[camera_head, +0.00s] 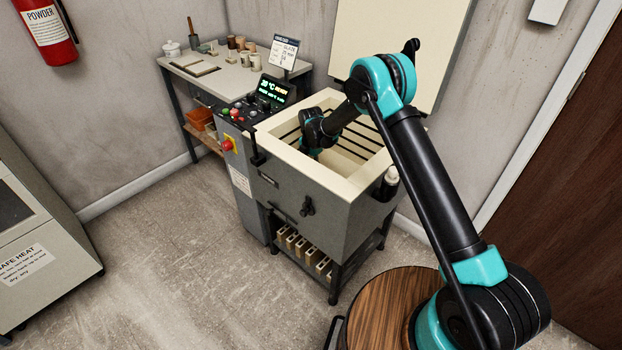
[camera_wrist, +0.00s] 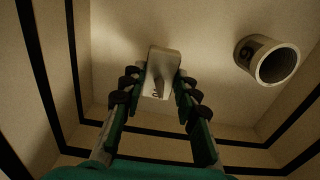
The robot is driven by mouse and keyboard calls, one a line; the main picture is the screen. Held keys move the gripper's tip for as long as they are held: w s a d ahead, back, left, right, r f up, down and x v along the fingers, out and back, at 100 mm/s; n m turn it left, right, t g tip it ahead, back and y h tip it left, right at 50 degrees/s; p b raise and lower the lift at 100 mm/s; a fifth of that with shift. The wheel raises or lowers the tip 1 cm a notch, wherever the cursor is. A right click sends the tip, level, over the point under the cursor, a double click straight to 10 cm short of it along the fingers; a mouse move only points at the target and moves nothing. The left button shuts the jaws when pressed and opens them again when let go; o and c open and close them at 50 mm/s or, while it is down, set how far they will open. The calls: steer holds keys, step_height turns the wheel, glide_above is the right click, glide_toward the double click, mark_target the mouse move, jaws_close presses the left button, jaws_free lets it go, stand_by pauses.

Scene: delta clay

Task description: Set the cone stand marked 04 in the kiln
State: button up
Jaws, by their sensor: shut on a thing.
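The kiln (camera_head: 318,199) stands open at the middle of the head view, its pale lid (camera_head: 395,47) raised against the wall. My arm reaches down into its chamber, and the kiln wall and my wrist hide my fingers in that view. In the wrist view my gripper (camera_wrist: 159,82) is shut on a small pale cone stand (camera_wrist: 162,57), with a finger on each side. A dark mark shows on the stand, but I cannot read the number. The stand is over or on the pale chamber floor; I cannot tell if it touches.
A pale hollow cylinder (camera_wrist: 267,61) with a dark mark is inside the kiln, to the right of the stand. Dark element bands (camera_wrist: 75,80) run along the chamber walls. A control panel (camera_head: 262,99) adjoins the kiln. A worktable (camera_head: 224,79) with pots is behind.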

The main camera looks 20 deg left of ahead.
steer(key=shift+f, duration=2.3)
steer(key=o, duration=1.2)
steer(key=shift+f, duration=0.15)
steer(key=shift+c, duration=0.2)
step_height(320, 180, up, 12)
steer(key=shift+r, duration=0.15)
